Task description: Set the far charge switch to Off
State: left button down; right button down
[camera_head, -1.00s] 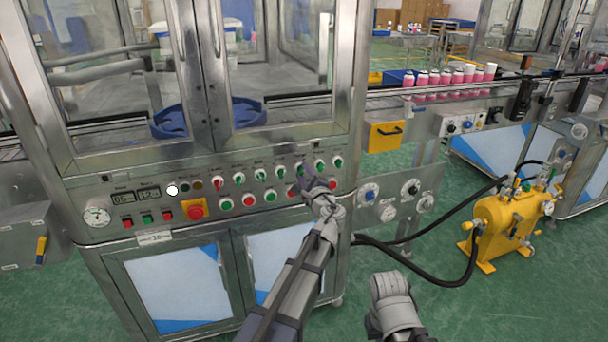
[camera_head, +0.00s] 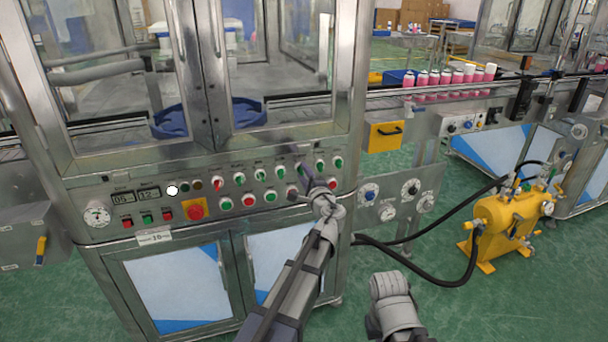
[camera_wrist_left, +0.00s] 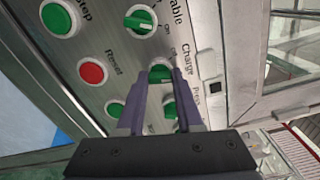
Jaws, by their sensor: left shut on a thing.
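The charge switch (camera_wrist_left: 161,73), a round green knob beside the printed word "Charge", shows in the left wrist view between my fingertips. My left gripper (camera_wrist_left: 162,80) is shut on it, one purple finger on either side. The setting of its handle is partly hidden and I cannot read it. In the head view my left gripper (camera_head: 301,166) reaches the right part of the control panel (camera_head: 82,187) and hides the switch there. My right arm shows low in the head view, but its fingers do not.
Another green switch (camera_wrist_left: 141,18) marked "On" and a red button (camera_wrist_left: 93,72) sit close by on the panel. A yellow pump unit (camera_head: 500,222) with black hoses stands at the right. Pink cans (camera_head: 446,77) stand on the conveyor behind.

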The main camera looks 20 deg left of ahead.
pick_arm(q)
jog(key=n, duration=0.4)
jog(key=shift+n, duration=2.2)
jog(key=c, duration=0.6)
grip_release()
jog(key=shift+o, duration=0.2)
jog(key=shift+s, duration=0.1)
jog(key=v, duration=0.7)
jog(key=shift+s+d, duration=0.25)
jog(key=shift+s, duration=0.05)
